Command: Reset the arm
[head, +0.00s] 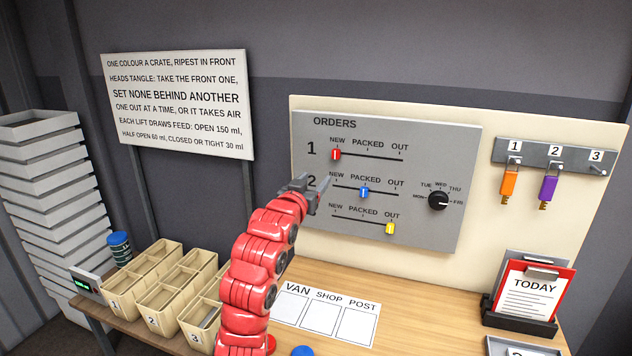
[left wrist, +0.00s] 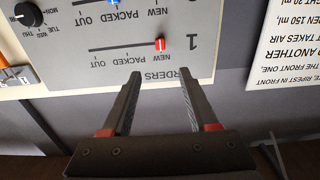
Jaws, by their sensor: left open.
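My left arm, red, rises from the bottom of the head view. Its gripper (head: 318,190) is open and empty, in front of the left side of the grey ORDERS board (head: 440,150). In the left wrist view the two fingers (left wrist: 160,78) stand apart with nothing between them, and the board appears upside down beyond. The red slider (head: 336,154) is at NEW in row 1, the blue slider (head: 364,192) at PACKED. The yellow slider (head: 390,228) is at OUT. The gripper partly covers row 2's left end. My right gripper is not in view.
Numbered crates (head: 165,298) and a blue-lidded jar (head: 119,249) stand left on the bench. A VAN, SHOP, POST sheet (head: 328,315) lies in the middle. Orange (head: 508,186) and purple (head: 548,190) tags hang right, above a TODAY clipboard (head: 535,293).

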